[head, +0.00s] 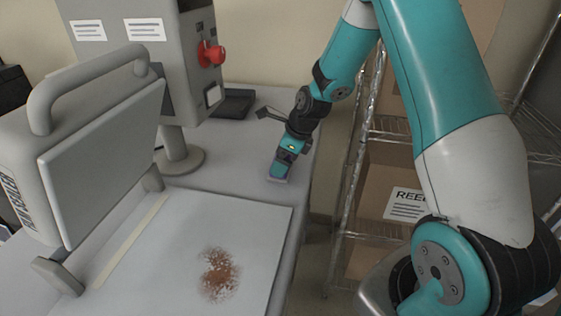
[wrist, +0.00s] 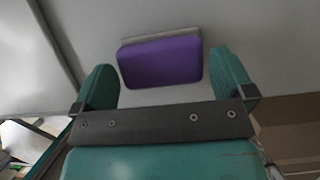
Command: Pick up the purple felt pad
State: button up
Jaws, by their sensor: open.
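The purple felt pad (wrist: 162,63) lies on the grey bench top in the wrist view, with a pale strip along its far edge. My gripper (wrist: 172,82) is open, with one teal finger on each side of the pad. The fingers appear apart from the pad; the height between them and the bench is hard to tell. In the head view my gripper (head: 280,174) points down at the bench near its right edge. The pad is mostly hidden behind it there.
A grey press (head: 100,160) with a raised lid stands at the left, over a white plate (head: 170,270) with a brown stain (head: 219,274). A control post with a red knob (head: 210,54) stands behind. A black tray (head: 235,103) lies at the back. Wire shelves with boxes (head: 392,190) stand right of the bench.

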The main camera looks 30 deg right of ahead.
jog(key=shift+x, duration=0.9)
jog(key=shift+c, duration=0.2)
jog(key=c, duration=0.5)
jog(key=shift+r, duration=0.1)
notch_tip(320, 180, up, 20)
jog(key=b, duration=0.3)
jog(key=shift+b, duration=0.3)
